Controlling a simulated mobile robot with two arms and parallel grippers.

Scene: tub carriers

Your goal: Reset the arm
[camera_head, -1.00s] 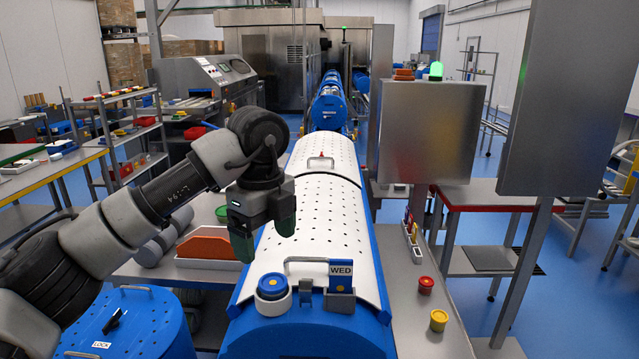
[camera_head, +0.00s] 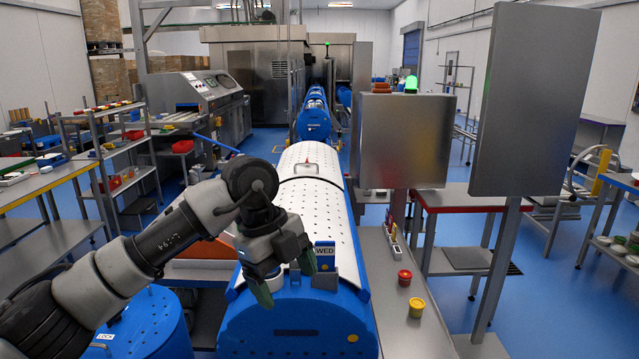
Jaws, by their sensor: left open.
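My left arm comes in from the left. Its gripper (camera_head: 287,277) has two green-tipped fingers spread apart with nothing between them. It hangs in front of the near end of the long blue and white perforated tub (camera_head: 314,220), and I cannot tell whether it touches. The gripper hides part of the tub's near end. A blue WED tag (camera_head: 325,257) stands on that end, just right of the gripper. My right gripper is not in view.
A second blue tub (camera_head: 150,325) marked LOCK stands at lower left, partly behind my arm. A red button (camera_head: 404,277) and a yellow button (camera_head: 416,307) sit on the grey bench at right. Grey panels (camera_head: 403,140) rise behind them.

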